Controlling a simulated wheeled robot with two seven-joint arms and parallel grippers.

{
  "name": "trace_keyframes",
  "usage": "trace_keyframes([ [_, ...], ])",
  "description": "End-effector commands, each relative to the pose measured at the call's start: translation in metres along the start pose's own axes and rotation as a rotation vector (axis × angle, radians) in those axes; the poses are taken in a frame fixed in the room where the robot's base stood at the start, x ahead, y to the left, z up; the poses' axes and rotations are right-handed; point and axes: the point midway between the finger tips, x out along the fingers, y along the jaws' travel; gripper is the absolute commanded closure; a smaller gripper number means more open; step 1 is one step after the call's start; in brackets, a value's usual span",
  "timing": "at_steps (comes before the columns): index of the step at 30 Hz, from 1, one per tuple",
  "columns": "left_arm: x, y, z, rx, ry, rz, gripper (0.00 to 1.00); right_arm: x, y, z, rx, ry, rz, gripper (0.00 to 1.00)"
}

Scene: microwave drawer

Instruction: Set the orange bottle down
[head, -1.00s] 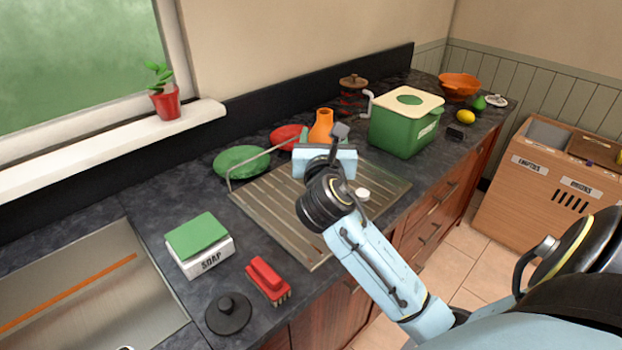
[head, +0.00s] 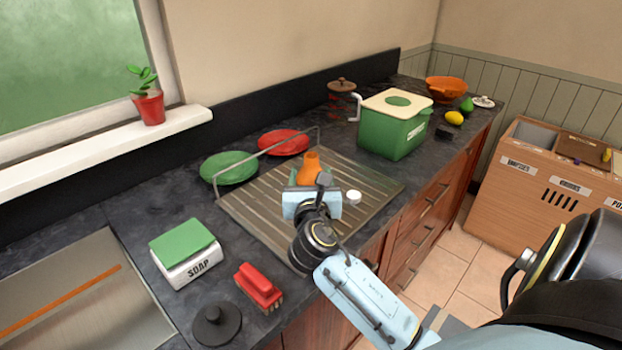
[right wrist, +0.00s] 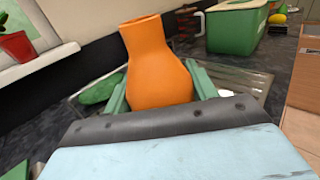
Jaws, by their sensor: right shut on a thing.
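The orange bottle (head: 310,167) is over the metal drainboard (head: 262,213) in the head view, and its lower part is hidden behind my right gripper. In the right wrist view the orange bottle (right wrist: 156,70) stands nearly upright, leaning a little, between the two green fingers. My right gripper (head: 311,185) is shut on it; its fingers (right wrist: 160,88) press on both sides of the bottle's round body. I cannot tell whether the bottle's base touches the drainboard. My left gripper is not in view.
A green plate (head: 229,168) and a red plate (head: 284,142) lie behind the drainboard's wire rail. A white round piece (head: 353,197) is on the drainboard. A green bin (head: 393,134) stands to the right. A soap box (head: 186,252) and red brush (head: 259,287) are front left.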

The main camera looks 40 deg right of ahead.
Motion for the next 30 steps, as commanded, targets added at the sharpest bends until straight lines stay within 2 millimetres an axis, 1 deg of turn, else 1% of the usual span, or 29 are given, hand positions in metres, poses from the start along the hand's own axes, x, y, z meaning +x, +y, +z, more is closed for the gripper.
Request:
trace_keyframes([
  [5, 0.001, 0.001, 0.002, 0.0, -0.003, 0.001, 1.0, 0.0, 0.0, -0.004, 0.0, 0.0, 0.0, 0.76],
  [6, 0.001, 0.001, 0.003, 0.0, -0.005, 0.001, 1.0, 0.0, 0.0, -0.003, 0.001, 0.0, 0.0, 0.38],
  [10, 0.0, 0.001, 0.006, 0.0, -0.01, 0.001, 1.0, 0.0, 0.0, -0.003, 0.0, 0.0, 0.0, 0.21],
  [17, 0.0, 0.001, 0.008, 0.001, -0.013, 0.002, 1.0, 0.0, 0.0, -0.003, 0.0, -0.001, 0.0, 0.21],
  [20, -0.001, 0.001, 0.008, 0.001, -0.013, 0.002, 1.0, 0.0, 0.0, 0.001, 0.0, -0.001, 0.0, 0.21],
  [21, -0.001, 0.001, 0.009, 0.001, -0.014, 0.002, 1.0, -0.003, 0.0, 0.001, -0.001, 0.0, 0.001, 0.21],
  [23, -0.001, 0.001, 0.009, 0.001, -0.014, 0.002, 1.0, -0.01, 0.001, -0.001, -0.001, 0.001, 0.002, 0.21],
  [26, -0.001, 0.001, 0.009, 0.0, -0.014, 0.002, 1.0, -0.029, 0.0, -0.001, 0.0, 0.003, 0.002, 0.21],
  [30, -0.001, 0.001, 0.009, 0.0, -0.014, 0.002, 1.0, -0.06, 0.0, -0.001, 0.001, 0.003, 0.002, 0.21],
])
